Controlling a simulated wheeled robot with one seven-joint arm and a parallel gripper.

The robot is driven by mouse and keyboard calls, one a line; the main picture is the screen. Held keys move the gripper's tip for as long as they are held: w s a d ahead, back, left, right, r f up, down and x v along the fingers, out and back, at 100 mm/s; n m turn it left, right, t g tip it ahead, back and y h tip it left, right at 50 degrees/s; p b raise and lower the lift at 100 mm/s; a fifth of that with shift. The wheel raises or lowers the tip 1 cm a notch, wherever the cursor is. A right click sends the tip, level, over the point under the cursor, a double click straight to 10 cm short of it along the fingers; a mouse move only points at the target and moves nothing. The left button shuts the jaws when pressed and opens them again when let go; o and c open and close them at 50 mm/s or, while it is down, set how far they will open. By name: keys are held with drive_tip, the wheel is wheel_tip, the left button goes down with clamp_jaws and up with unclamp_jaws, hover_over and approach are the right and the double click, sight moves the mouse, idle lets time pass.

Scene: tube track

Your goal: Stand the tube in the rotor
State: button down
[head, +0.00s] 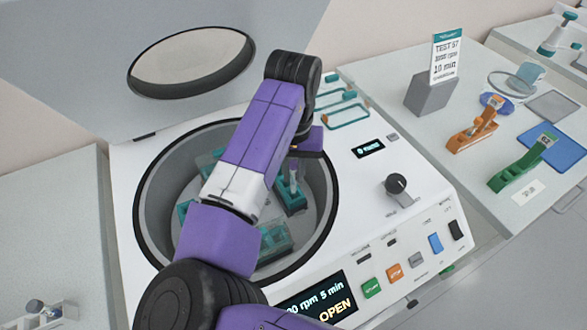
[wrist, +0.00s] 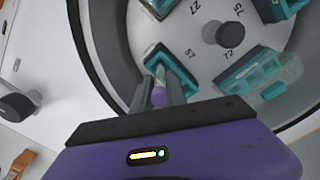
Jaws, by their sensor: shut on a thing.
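The tube (wrist: 159,97) has a purple cap and a pale body. My gripper (wrist: 158,88) is shut on it, with a finger on either side of the cap. In the head view the tube (head: 294,178) points down at a teal bucket (head: 290,198) on the right side of the rotor. In the wrist view its lower end is over or in the opening of that bucket (wrist: 177,68); I cannot tell how deep. The grey rotor (wrist: 205,65) carries several teal buckets and a dark central knob (wrist: 230,34).
The centrifuge (head: 345,195) stands with its lid (head: 190,62) up and its display (head: 318,300) reading OPEN. The round bowl rim (head: 140,200) surrounds my gripper. On the right bench are a sign block (head: 431,95), an orange rack (head: 474,132) and a green rack (head: 522,164).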

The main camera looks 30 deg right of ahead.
sight(294, 192)
drive_tip(key=shift+f, duration=0.6)
idle(0.6)
drive_tip(key=shift+f, duration=0.25)
drive_tip(key=shift+f+b, duration=0.3)
drive_tip(key=shift+f, duration=0.9)
drive_tip(key=shift+f, duration=0.35)
drive_tip(key=shift+f, duration=0.15)
drive_tip(key=c, duration=1.3)
unclamp_jaws()
drive_tip(key=shift+o, duration=0.2)
